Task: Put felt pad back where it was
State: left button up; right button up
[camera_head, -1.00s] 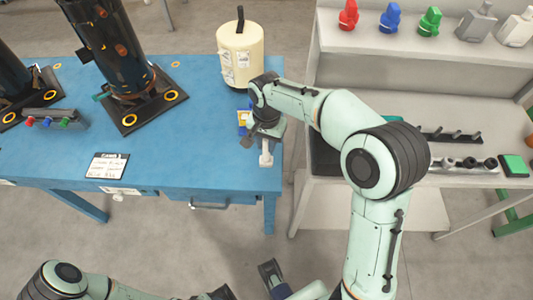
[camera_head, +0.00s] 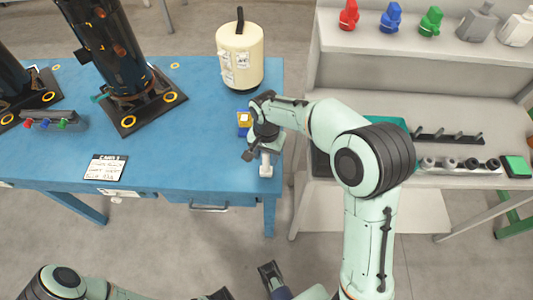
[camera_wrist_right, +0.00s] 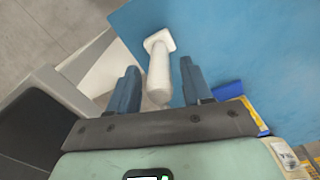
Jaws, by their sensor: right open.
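A white piece with a slim handle and a flat squarish end (camera_head: 266,163) is at the front right of the blue table (camera_head: 160,160). I cannot tell for sure whether it is the felt pad. In the right wrist view the white piece (camera_wrist_right: 159,70) lies between the fingers of my right gripper (camera_wrist_right: 157,83), with a gap on both sides. My right gripper (camera_head: 259,150) is open in the head view, over the table's right front. A dark part at the bottom edge may belong to my left gripper (camera_head: 221,293); its jaws are unclear.
A cream canister (camera_head: 240,60) stands behind my right gripper. A blue item with a yellow-edged label (camera_head: 243,120) lies close to it. A card (camera_head: 105,167) and a connector block (camera_head: 55,121) are on the left. The grey workbench (camera_head: 470,85) stands to the right.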

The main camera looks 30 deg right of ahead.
notch_tip(320, 180, up, 12)
jog(key=shift+r+p, duration=0.1)
jog(key=shift+p, duration=1.05)
